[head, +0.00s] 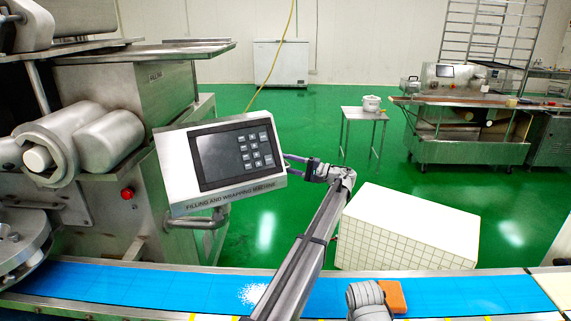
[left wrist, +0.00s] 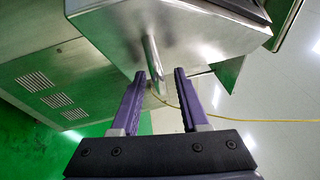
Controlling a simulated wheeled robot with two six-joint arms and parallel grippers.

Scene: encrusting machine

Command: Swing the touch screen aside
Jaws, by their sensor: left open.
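The touch screen (head: 235,155) is a silver box with a dark display and a keypad. It faces me, tilted, at centre left in the head view, on a bent metal support tube (head: 205,222) beside the machine. My left gripper (head: 288,165) is at the box's right edge, its fingers pointing left. In the left wrist view its two purple fingers (left wrist: 160,74) are apart, with a metal housing (left wrist: 175,30) just beyond the tips. A metal bar (left wrist: 152,58) shows between the fingers; I cannot tell whether they touch anything.
The large steel machine (head: 125,90) fills the left. A blue conveyor (head: 130,288) with white powder (head: 252,293) runs along the front, an orange block (head: 393,296) on it. A white tiled box (head: 405,230) stands to the right. Green floor behind the screen is open.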

